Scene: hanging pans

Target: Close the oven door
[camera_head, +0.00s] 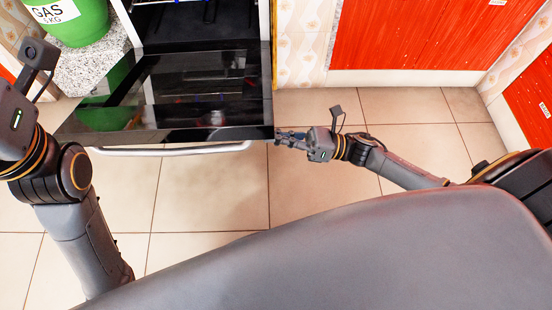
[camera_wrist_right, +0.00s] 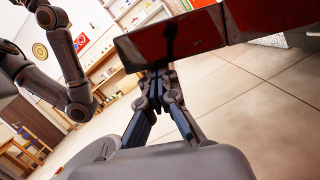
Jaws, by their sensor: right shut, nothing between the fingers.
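The oven door (camera_head: 195,95) is folded down open in the head view, a black glossy panel with a pale handle (camera_head: 170,151) along its front edge. The oven (camera_head: 205,15) behind it shows its dark opening. My right gripper (camera_head: 279,137) is shut and empty at the door's front right corner, right of the handle's end. In the right wrist view its fingertips (camera_wrist_right: 155,70) are at the lower edge of a dark reflective panel, apparently the door (camera_wrist_right: 165,40); I cannot tell if they touch. My left arm's wrist shows at the left; its fingers are out of frame.
Red cabinet fronts (camera_head: 420,35) are at the back right. The tiled floor (camera_head: 330,110) around my right gripper is clear. Shelves (camera_wrist_right: 125,15) show in the wrist view.

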